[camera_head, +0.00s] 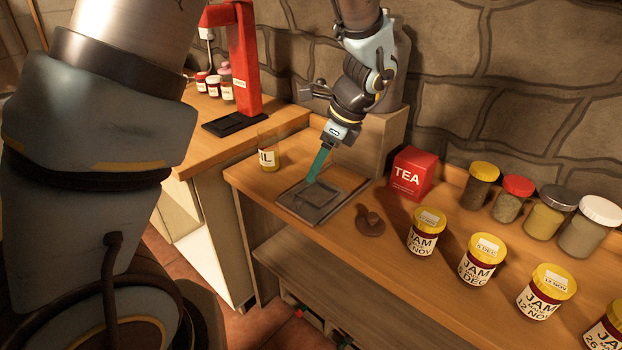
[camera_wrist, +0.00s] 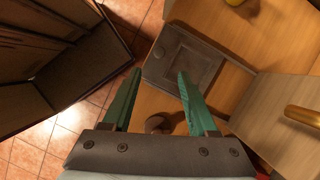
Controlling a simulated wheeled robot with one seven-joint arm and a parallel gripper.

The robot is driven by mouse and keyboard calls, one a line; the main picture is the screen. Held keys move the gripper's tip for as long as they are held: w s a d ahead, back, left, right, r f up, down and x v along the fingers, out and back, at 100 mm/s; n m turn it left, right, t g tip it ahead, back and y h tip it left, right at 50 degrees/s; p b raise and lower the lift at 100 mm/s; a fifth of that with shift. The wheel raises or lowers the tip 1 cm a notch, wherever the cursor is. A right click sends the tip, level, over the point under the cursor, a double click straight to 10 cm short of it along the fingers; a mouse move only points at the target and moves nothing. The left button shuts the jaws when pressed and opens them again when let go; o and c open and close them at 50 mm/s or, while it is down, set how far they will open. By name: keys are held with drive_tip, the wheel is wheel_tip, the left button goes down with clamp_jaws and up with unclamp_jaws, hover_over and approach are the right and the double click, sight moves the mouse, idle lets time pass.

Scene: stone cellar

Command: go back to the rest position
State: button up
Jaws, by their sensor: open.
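My gripper (camera_head: 318,163) has green fingers and hangs above a dark square tray (camera_head: 292,207) on the wooden counter. In the wrist view my gripper (camera_wrist: 157,85) has its two fingers spread apart with nothing between them. The tray (camera_wrist: 157,68) lies beyond and below the fingertips there, with a flat plate set in it. From these views I cannot tell the exact height of the fingertips above the tray.
A brown round object (camera_head: 370,222), a red tea box (camera_head: 412,172) and several jam jars (camera_head: 427,232) stand right of the tray. A glass jar (camera_head: 268,152) is behind left. A red stand (camera_head: 243,60) is on the left counter. Spice jars (camera_head: 480,187) line the wall.

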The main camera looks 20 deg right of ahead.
drive_tip(key=shift+s+r, duration=0.1)
drive_tip(key=shift+r, duration=0.2)
drive_tip(key=a+r+n+h, duration=0.1)
drive_tip(key=a+n+h, duration=0.1)
drive_tip(key=a+n, duration=1)
drive_tip(key=s+a+r+n+g+h, duration=0.1)
drive_tip(key=a+n, duration=1.1)
drive_tip(key=a, duration=0.3)
drive_tip(key=shift+a+r+n+h, duration=0.3)
drive_tip(key=shift+a+h, duration=0.1)
